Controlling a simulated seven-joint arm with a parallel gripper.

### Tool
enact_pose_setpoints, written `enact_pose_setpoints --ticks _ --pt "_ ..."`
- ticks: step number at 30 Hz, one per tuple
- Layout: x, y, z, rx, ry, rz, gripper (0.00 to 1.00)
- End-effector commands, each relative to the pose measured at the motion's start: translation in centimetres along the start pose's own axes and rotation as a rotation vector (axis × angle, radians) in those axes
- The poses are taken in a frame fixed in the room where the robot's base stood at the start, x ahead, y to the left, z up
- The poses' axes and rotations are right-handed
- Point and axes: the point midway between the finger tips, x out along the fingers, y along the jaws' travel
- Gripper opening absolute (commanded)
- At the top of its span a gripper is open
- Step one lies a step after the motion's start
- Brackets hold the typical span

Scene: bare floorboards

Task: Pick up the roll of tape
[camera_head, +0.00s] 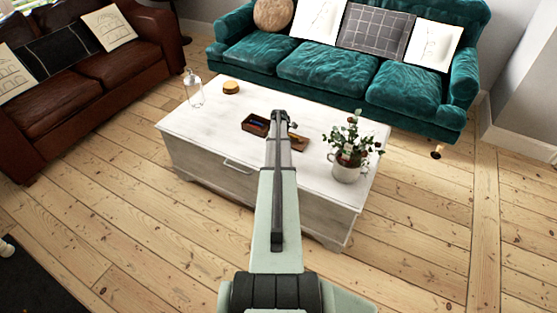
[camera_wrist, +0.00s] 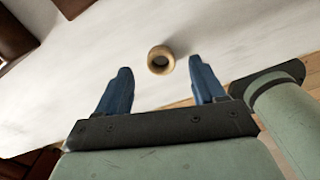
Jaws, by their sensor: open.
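The roll of tape (camera_wrist: 161,60) is a small tan ring with a dark hollow, resting on a white surface in the wrist view. It appears in the gap between the two blue fingers of my gripper (camera_wrist: 159,66), out beyond their tips, and nothing is held. In the head view my gripper (camera_head: 290,122) is over the white table (camera_head: 205,118), close to the wooden tray, and its fingers are too small to make out. A small yellow-brown round thing (camera_head: 231,87) lies on the table's far left part; I cannot tell whether it is the same roll.
On the table are a wooden tray (camera_head: 256,125) with small things in it, a glass bottle (camera_head: 193,90) at the left edge and a potted plant (camera_head: 348,160) at the right. A teal sofa (camera_head: 330,70) stands behind, a brown leather sofa (camera_head: 60,95) at left. The table's front left is clear.

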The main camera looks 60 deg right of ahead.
Motion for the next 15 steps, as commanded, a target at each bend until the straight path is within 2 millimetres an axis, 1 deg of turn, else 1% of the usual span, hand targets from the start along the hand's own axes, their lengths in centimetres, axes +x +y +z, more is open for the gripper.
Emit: enact_pose_setpoints --ticks 3,6,14,15 --pt "1.7 -0.1 0.0 0.0 0.0 0.0 0.69" --pt "2.8 -0.1 -0.1 0.0 0.0 0.0 0.69" --pt "3.0 -0.1 -0.1 0.0 -0.001 0.001 0.69" --pt "3.0 -0.1 -0.1 0.0 -0.001 0.001 0.66"
